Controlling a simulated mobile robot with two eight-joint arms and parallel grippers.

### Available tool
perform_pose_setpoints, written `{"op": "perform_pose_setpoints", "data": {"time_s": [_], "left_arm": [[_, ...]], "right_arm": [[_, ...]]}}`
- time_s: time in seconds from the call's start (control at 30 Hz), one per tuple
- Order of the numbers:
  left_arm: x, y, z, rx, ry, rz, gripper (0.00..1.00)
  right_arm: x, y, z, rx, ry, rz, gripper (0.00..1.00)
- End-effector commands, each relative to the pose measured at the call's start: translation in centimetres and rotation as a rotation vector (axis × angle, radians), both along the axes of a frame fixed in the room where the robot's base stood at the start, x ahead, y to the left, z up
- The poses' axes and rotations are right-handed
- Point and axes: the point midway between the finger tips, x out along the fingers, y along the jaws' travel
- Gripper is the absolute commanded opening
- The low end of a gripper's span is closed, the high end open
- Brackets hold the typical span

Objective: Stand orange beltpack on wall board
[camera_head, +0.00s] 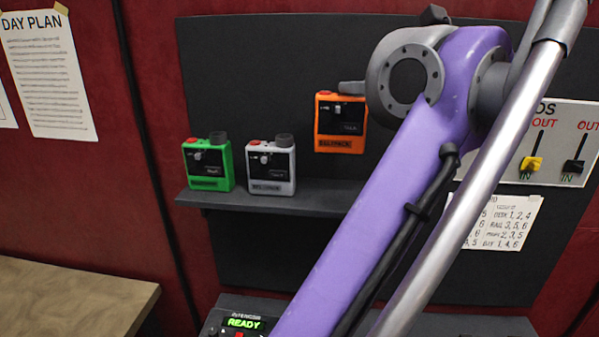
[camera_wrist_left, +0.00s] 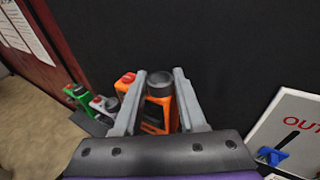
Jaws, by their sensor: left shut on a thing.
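The orange beltpack (camera_head: 341,122) is upright in front of the dark wall board (camera_head: 290,60), with its base above the shelf (camera_head: 310,195). My left gripper (camera_head: 352,88) is shut on it near its top, mostly hidden behind my purple arm. In the left wrist view the orange beltpack (camera_wrist_left: 157,112) sits between the two grey fingers, its dark knob and red button showing. Whether its back touches the board I cannot tell. My right gripper is not in view.
A green beltpack (camera_head: 208,168) and a white beltpack (camera_head: 271,170) stand on the shelf to the left. A switch panel (camera_head: 560,130) is at the right. A READY console (camera_head: 243,322) is below, and a wooden table (camera_head: 70,300) at lower left.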

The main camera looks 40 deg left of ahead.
Motion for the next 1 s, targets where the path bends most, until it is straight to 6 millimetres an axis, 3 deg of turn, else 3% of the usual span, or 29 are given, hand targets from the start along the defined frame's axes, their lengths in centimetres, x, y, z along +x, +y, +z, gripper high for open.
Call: {"op": "perform_pose_setpoints", "data": {"time_s": [0.03, 0.1, 0.57, 1.0], "left_arm": [[0.0, 0.0, -1.6, 0.001, 0.003, 0.0, 0.0], [0.0, 0.0, -3.0, 0.0, 0.002, 0.0, 0.0], [-0.1, 0.0, -8.7, 0.0, 0.001, 0.0, 0.0], [0.0, 0.0, -9.5, 0.0, 0.001, 0.0, 0.0]], "right_arm": [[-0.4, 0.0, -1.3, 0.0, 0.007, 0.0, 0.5], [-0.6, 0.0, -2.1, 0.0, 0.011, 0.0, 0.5], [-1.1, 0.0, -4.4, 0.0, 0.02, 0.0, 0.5], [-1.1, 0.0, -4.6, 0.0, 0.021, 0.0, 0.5]]}}
